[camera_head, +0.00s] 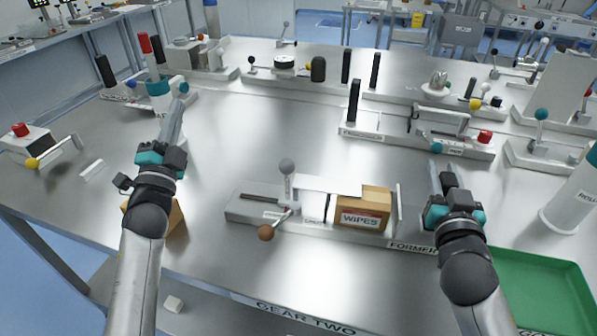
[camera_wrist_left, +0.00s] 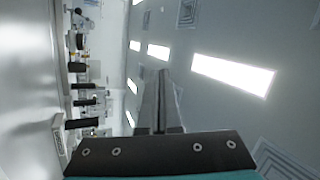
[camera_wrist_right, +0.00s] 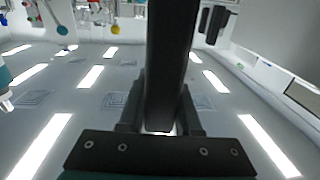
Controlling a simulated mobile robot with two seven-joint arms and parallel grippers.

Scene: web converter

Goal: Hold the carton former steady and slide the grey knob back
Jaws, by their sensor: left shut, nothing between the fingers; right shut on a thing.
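The carton former (camera_head: 318,232) sits at the front middle of the table with a WIPES carton (camera_head: 377,199) on it. The grey knob (camera_head: 287,166) tops an upright lever on its left half. A brown knob (camera_head: 265,232) sticks out at its front. My right gripper (camera_head: 436,172) is at the former's right end, shut on a black post (camera_wrist_right: 172,60), which fills the space between the fingers in the right wrist view. The post's foot is hidden. My left gripper (camera_head: 177,120) is shut and empty, left of the former and apart from the grey knob; its closed fingers show in the left wrist view (camera_wrist_left: 160,85).
A green tray (camera_head: 545,285) lies at the front right, next to a white roll cylinder (camera_head: 570,205). A cardboard box (camera_head: 177,218) is partly behind my left arm. Other lever fixtures line the back. The table between my left gripper and the former is clear.

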